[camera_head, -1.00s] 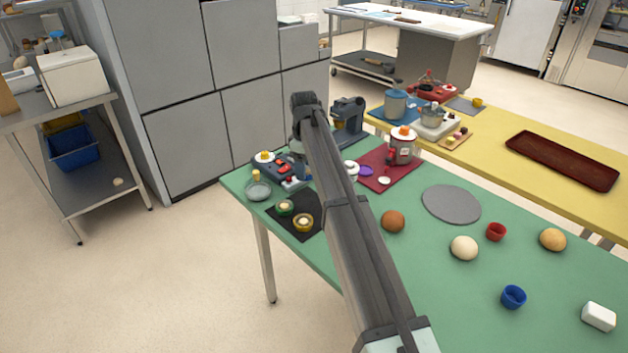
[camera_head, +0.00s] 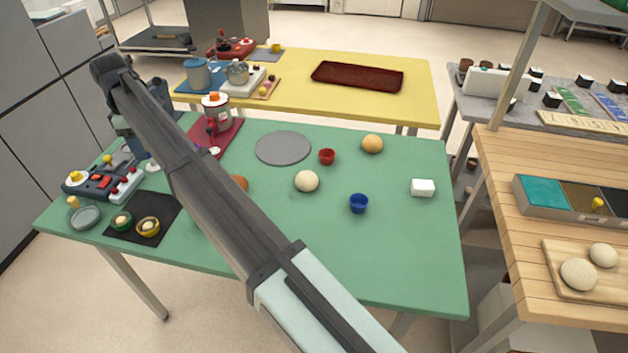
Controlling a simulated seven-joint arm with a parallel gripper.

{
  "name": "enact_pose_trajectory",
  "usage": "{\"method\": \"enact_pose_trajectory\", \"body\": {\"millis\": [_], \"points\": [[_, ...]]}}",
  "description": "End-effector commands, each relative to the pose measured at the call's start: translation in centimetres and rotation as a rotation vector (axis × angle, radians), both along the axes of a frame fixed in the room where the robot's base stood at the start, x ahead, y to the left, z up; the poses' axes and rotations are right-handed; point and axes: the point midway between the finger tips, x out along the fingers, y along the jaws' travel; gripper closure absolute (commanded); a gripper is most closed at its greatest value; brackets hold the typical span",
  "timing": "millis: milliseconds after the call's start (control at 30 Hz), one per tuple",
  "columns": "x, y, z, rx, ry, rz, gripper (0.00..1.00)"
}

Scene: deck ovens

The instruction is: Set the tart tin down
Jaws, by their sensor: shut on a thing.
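My arm crosses the green table (camera_head: 410,255) from the lower right to the upper left and bends down at its far end. My gripper (camera_head: 138,148) is small and partly hidden there, above the table's far left part, near the dark device with red and yellow knobs. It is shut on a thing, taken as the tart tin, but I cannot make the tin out.
The dark device (camera_head: 90,185), a glass dish (camera_head: 84,217) and a red mat (camera_head: 228,138) with a canister (camera_head: 216,112) surround the gripper. A grey disc (camera_head: 283,148), red cup (camera_head: 327,157), blue cup (camera_head: 359,203) and dough balls lie rightward. The front right of the table is clear.

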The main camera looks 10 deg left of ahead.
Motion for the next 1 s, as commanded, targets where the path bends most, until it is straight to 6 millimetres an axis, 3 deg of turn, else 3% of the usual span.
{"method": "enact_pose_trajectory", "body": {"millis": [500, 800, 1000], "points": [[11.0, -18.3, 0.3, 0.0, 0.0, -0.106, 0.72], [15.1, -29.6, 0.3, 0.0, 0.0, -0.17, 0.72], [16.8, -37.1, 0.3, 0.0, -0.001, -0.211, 0.72]]}}
